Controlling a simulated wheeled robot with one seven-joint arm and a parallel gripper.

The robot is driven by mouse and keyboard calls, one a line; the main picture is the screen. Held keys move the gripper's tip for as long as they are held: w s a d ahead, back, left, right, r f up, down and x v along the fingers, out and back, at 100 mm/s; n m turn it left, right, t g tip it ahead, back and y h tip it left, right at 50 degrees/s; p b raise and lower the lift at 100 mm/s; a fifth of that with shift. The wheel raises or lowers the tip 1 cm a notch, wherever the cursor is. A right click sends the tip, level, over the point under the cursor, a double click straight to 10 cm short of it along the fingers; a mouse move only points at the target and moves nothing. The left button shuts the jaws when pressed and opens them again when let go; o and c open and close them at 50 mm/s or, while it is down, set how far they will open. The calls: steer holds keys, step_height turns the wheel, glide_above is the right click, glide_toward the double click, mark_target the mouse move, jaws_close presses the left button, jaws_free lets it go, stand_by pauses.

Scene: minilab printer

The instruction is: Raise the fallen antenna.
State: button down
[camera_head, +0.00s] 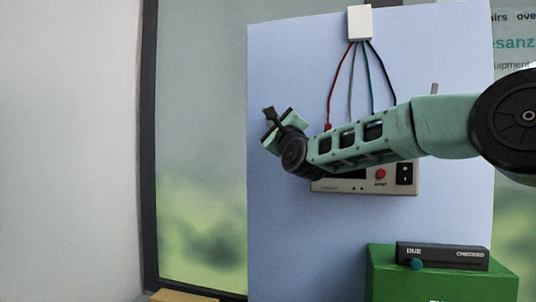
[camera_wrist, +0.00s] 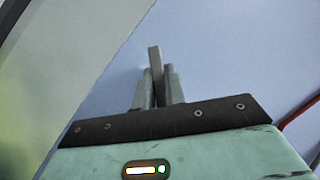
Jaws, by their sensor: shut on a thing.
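My gripper (camera_wrist: 158,82) is shut on a slim grey bar, which looks like the antenna (camera_wrist: 155,60). The bar stands between the two fingers and its end sticks out past their tips, close to upright in the wrist view. In the head view my gripper (camera_head: 283,127) is at the left end of my arm, in front of the pale blue panel, and the held bar cannot be made out there. A beige device (camera_head: 342,187) on the panel is largely hidden behind my arm. A short grey rod (camera_head: 434,88) stands upright above my arm on the right.
A white block (camera_head: 360,22) at the panel's top sends red, grey, teal and black wires down behind my arm. The device has a red button (camera_head: 380,174) and a black switch (camera_head: 404,173). A green box (camera_head: 388,285) carries a dark slider bar (camera_head: 442,256) at lower right.

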steer(key=d+m+t+h+b, duration=0.1)
steer(key=m+b, duration=0.1)
steer(key=m+t+h+b, duration=0.1)
steer(key=m+b, duration=0.1)
steer(key=d+r+m+h+b, duration=0.1)
steer(key=b, duration=0.1)
steer(key=shift+s+d+m+t+h, duration=0.3)
steer(key=shift+s+m+t+h, duration=0.1)
steer(key=d+m+h+b, duration=0.1)
steer(key=m+h, duration=0.1)
steer(key=d+r+m+h+b, duration=0.1)
steer(key=m+h+b, duration=0.1)
steer(key=s+r+m+t+h+b, duration=0.1)
steer(key=m+h, duration=0.1)
steer(key=shift+d, duration=0.4)
steer(key=c, duration=1.5)
jaws_free()
steer(key=shift+r, duration=0.1)
steer(key=shift+o, duration=0.2)
steer(key=b+v, duration=0.7)
steer(key=v, duration=1)
steer(key=shift+f, duration=0.3)
